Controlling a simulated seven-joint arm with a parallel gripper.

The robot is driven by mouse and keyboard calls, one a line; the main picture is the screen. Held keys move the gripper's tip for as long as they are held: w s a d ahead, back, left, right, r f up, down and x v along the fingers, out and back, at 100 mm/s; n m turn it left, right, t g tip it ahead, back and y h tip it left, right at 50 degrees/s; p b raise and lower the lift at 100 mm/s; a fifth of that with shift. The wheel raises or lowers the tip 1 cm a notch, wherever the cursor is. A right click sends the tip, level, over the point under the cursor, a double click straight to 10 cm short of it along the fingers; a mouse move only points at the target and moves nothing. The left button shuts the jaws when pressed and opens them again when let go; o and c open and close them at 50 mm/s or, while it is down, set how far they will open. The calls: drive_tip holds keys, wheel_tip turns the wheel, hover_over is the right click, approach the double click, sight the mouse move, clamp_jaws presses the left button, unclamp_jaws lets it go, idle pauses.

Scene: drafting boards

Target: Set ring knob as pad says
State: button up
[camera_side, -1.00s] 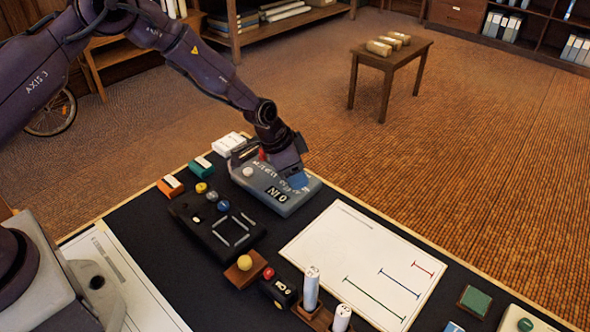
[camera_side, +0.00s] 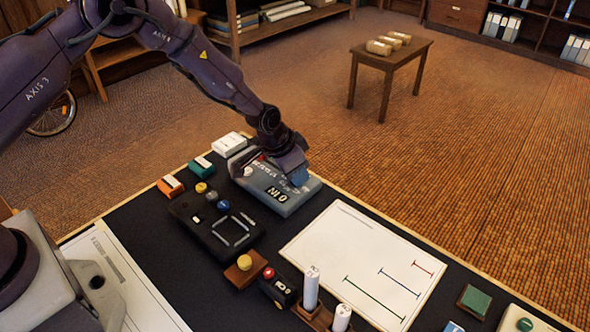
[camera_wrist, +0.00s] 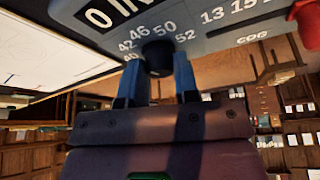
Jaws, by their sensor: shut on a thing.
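A blue-grey box (camera_side: 290,200) with a small black display reading about "0 IN" stands at the far edge of the dark board. My gripper (camera_side: 299,177) reaches down onto its right end. In the wrist view my blue fingers (camera_wrist: 157,82) are shut on a round black knob (camera_wrist: 157,57) on the box. Numbers such as 42, 46, 50 and 52 run around this knob; its pointer is not visible. A second scale with 13 and 15 lies to the right, near a red knob (camera_wrist: 306,22). A black pad (camera_side: 217,226) with pale line segments lies in front of the box.
A white sheet (camera_side: 355,235) with coloured lines lies to the right. Yellow (camera_side: 244,262) and red (camera_side: 268,273) buttons and two white cylinders (camera_side: 311,288) stand near the front. Orange (camera_side: 170,187) and green (camera_side: 202,169) blocks are at the left.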

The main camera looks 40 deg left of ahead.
drive_tip(key=shift+n+y, duration=0.9)
drive_tip(key=shift+n, duration=1.4)
drive_tip(key=o, duration=0.9)
drive_tip(key=v, duration=1.3)
drive_tip(key=shift+s, duration=0.15)
drive_tip(key=shift+d+f, duration=0.1)
